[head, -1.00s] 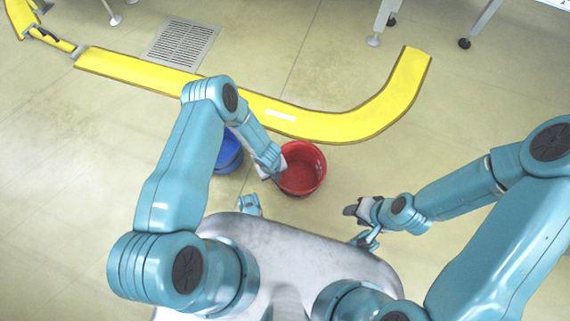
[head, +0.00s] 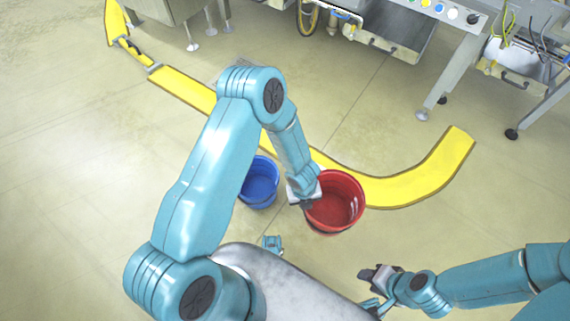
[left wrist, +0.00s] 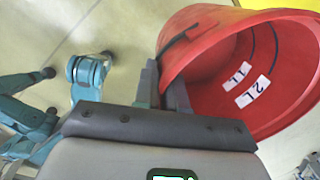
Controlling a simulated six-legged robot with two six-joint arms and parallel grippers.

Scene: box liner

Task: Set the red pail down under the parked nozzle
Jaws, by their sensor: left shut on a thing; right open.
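The red pail (head: 336,203) is right of centre in the head view, upright, mouth up. My left gripper (head: 307,203) is shut on its left rim. The left wrist view shows the fingers (left wrist: 163,88) on the pail wall (left wrist: 192,48) and white 1L and 2L labels inside. I cannot tell how far its bottom is off the floor. My right gripper (head: 368,274) is open and empty, lower right of the pail.
A blue pail (head: 259,184) stands just left of the red one. A yellow strip (head: 400,190) curves across the floor behind both pails. Steel machine legs (head: 448,80) stand at the upper right. The floor (head: 375,110) between strip and machines is clear.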

